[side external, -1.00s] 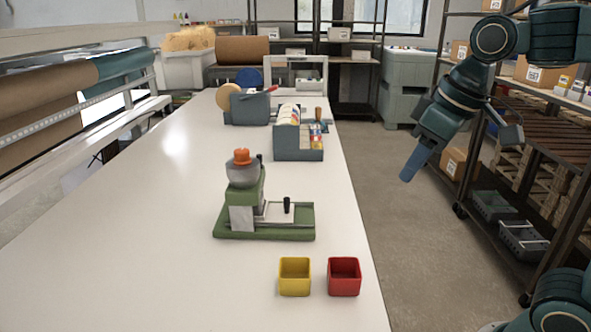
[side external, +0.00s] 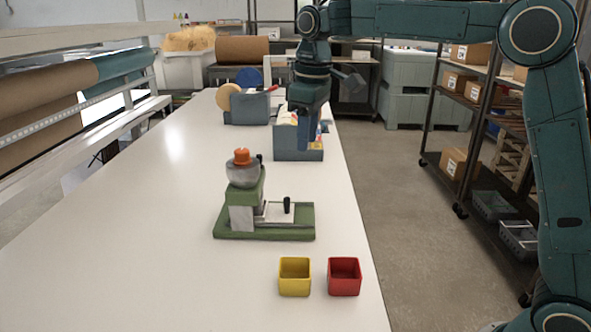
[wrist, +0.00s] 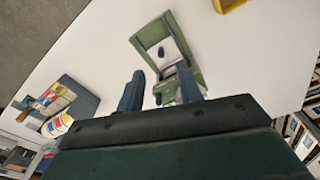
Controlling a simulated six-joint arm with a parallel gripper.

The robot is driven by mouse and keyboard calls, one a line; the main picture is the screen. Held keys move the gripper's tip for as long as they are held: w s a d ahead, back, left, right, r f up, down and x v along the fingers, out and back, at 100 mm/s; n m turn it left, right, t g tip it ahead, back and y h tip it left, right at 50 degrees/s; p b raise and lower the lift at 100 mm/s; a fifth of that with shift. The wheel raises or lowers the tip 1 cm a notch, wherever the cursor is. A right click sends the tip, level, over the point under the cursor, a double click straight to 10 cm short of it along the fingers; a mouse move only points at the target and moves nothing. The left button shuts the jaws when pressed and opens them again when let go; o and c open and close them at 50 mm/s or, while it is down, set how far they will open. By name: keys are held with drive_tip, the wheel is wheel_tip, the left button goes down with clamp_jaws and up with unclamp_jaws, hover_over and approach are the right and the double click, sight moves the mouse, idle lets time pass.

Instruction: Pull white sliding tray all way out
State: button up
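The white sliding tray (side external: 274,213) sits on the green base of the green machine (side external: 245,213), with a black upright knob (side external: 287,205) on it. The machine has a grey bowl and an orange cap on top. In the wrist view the tray (wrist: 172,53) and its black knob (wrist: 161,52) show beyond my fingers. My gripper (side external: 306,138) hangs pointing down, above and behind the machine, apart from it. In the wrist view my gripper (wrist: 160,88) has its two fingers spread with nothing between them.
A yellow box (side external: 295,277) and a red box (side external: 344,277) stand in front of the machine near the table's right edge. A grey organizer (side external: 298,155) with several items stands behind, near my gripper. The white table (side external: 140,245) is clear at left.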

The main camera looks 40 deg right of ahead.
drive_tip(key=n+g, duration=0.1)
hover_over(288, 198)
wheel_tip(288, 198, down, 3)
drive_tip(key=shift+a+f, duration=0.1)
drive_tip(key=shift+f, duration=0.1)
drive_tip(key=shift+f, duration=0.1)
wheel_tip(288, 198, down, 14)
drive_tip(key=shift+r, duration=0.25)
idle(0.4)
clamp_jaws()
